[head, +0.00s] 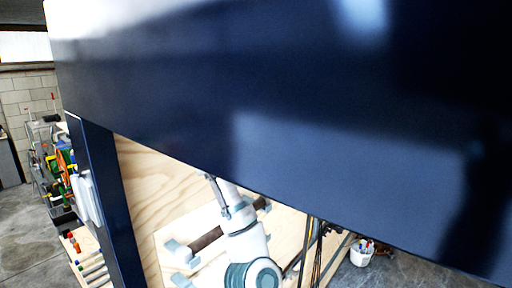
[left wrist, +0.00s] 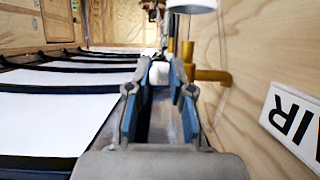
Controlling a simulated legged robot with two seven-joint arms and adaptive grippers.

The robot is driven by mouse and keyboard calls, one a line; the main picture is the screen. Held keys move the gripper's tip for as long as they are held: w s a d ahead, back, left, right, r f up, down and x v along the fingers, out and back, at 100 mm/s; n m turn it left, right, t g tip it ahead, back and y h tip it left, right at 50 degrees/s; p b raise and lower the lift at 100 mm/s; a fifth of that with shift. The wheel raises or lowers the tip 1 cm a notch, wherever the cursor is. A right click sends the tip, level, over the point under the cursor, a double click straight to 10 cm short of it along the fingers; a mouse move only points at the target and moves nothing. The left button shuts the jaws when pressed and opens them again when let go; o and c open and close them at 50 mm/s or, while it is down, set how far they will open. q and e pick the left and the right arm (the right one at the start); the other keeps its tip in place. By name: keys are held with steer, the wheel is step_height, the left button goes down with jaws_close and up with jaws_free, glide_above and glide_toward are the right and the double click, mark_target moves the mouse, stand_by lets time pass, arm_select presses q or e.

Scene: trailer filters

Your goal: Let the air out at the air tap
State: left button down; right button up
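In the left wrist view my left gripper (left wrist: 163,66) points forward along a plywood wall, its two blue-padded fingers apart. A small white piece (left wrist: 160,74) shows between the fingertips; I cannot tell whether they touch it. A yellow-brass pipe fitting (left wrist: 207,75) is on the wall just right of the fingertips, likely part of the air tap. A white sign reading "AIR" (left wrist: 294,122) is on the wall at the right. In the head view a dark blue panel hides the tap and fingertips. My right gripper is not in view.
The dark blue panel (head: 290,120) fills most of the head view. White panels with black edges (left wrist: 50,122) lie left of the gripper. A white bucket (head: 361,254) stands on the floor at the right. Shelves with coloured items (head: 55,160) stand at the far left.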

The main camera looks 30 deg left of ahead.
arm_select(q)
steer(key=shift+d, duration=0.4)
steer(key=shift+a+r, duration=0.1)
steer(key=shift+s+a, duration=0.1)
steer(key=shift+a, duration=0.1)
steer(key=shift+d, duration=0.1)
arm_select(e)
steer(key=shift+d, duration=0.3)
arm_select(q)
steer(key=shift+r, duration=0.1)
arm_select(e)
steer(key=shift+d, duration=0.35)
